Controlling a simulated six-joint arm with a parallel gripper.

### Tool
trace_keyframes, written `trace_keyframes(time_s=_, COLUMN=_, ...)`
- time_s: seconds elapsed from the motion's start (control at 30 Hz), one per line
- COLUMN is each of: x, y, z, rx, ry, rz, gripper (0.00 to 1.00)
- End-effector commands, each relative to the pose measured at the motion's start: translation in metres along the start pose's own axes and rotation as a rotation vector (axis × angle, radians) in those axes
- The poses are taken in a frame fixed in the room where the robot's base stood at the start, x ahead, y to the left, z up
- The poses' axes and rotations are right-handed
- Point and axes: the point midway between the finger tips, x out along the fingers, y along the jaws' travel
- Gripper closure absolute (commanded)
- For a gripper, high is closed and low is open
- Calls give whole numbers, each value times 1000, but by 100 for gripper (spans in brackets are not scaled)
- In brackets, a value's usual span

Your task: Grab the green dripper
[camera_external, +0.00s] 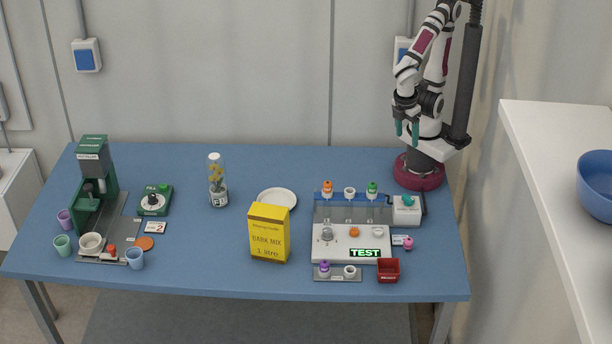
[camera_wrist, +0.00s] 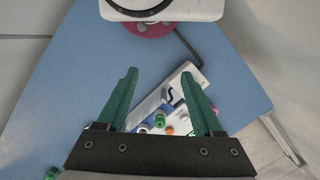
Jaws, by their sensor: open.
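The green dripper (camera_external: 372,188) has a green top and stands upright at the right end of a row of three in a blue rack, beside a white-topped one (camera_external: 349,192) and an orange-topped one (camera_external: 328,187). In the wrist view, a green cap (camera_wrist: 160,120) that looks like it shows between my fingers, well beyond them. My gripper (camera_external: 407,137) has teal fingers, is open and empty, and hangs high above the table's back right, up and to the right of the rack. Its spread fingers also show in the wrist view (camera_wrist: 158,77).
A white box with a teal knob (camera_external: 407,203) stands right of the rack. A white board (camera_external: 350,256), a red tray (camera_external: 388,277) and a yellow bark mix box (camera_external: 269,232) are nearby. A glass-covered plant (camera_external: 217,183) stands farther left. The table's back middle is clear.

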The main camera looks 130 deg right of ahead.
Motion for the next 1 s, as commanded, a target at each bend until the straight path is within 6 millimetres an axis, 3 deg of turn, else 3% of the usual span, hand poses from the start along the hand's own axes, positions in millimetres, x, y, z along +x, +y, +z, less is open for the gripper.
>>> trace_keyframes(time_s=0.13, x=2, y=-26, z=-47, rx=-733, ry=-254, rz=472, gripper=32)
trace_keyframes(time_s=0.2, x=7, y=-54, z=-70, rx=-1029, ry=-362, rz=702, gripper=32)
trace_keyframes(time_s=0.33, x=24, y=-113, z=-92, rx=-1399, ry=-512, rz=1056, gripper=32)
trace_keyframes(time_s=0.47, x=36, y=-145, z=-97, rx=-1549, ry=-582, rz=1242, gripper=32)
trace_keyframes(time_s=0.57, x=42, y=-139, z=-103, rx=-1571, ry=-599, rz=1274, gripper=32)
trace_keyframes(time_s=0.8, x=64, y=-81, z=-131, rx=-1570, ry=-599, rz=1267, gripper=32)
trace_keyframes(time_s=1.0, x=74, y=-56, z=-143, rx=-1569, ry=-596, rz=1267, gripper=32)
